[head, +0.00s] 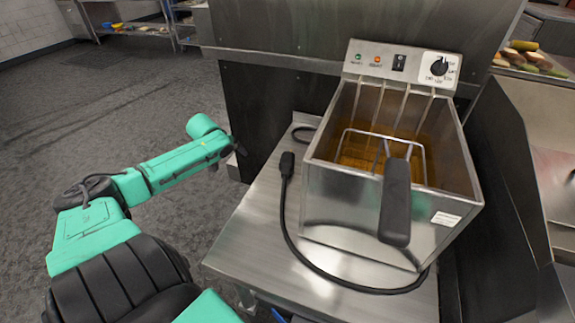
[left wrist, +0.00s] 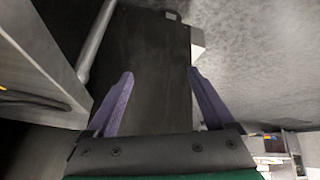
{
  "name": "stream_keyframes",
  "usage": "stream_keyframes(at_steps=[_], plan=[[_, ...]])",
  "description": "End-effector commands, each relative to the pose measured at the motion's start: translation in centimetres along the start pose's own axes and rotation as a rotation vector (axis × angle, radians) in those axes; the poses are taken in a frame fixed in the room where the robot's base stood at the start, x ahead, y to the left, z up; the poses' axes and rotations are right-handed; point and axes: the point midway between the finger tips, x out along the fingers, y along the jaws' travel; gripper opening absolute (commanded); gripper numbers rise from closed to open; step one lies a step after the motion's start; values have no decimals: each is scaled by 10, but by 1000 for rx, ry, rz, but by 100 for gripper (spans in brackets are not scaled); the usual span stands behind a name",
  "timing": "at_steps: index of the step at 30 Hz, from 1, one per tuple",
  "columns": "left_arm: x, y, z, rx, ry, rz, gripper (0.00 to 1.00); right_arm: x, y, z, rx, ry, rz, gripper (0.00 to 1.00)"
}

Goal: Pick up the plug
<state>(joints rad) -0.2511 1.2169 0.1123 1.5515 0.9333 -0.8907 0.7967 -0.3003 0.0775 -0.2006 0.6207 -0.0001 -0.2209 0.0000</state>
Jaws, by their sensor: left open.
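The black plug (head: 287,164) lies on the left part of the steel table, at the end of a black cord (head: 291,238) that curves round the front of the fryer. My left gripper (head: 238,150) is left of the plug in the head view, beyond the table's left edge and apart from the plug. In the left wrist view its two purple fingers (left wrist: 159,76) are spread with nothing between them. I cannot make out the plug in that view. My right gripper is not in view.
The steel fryer (head: 335,205) with oil, a wire basket and a black handle (head: 396,203) stands on the steel table (head: 250,240), right of the plug. A dark panel stands behind. Open grey floor (head: 120,110) lies to the left.

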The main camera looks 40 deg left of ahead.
Motion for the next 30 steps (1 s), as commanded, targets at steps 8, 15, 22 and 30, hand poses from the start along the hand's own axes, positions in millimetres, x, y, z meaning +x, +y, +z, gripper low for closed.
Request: stream_keyframes(at_steps=[8,15,22,30], plan=[[-180,184,8,129,-149,-14,88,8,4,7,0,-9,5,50],[-181,194,41,162,-196,-83,88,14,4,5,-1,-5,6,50],[-123,188,51,162,-194,-82,88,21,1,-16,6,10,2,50],[-83,189,62,163,-193,-80,88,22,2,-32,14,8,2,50]])
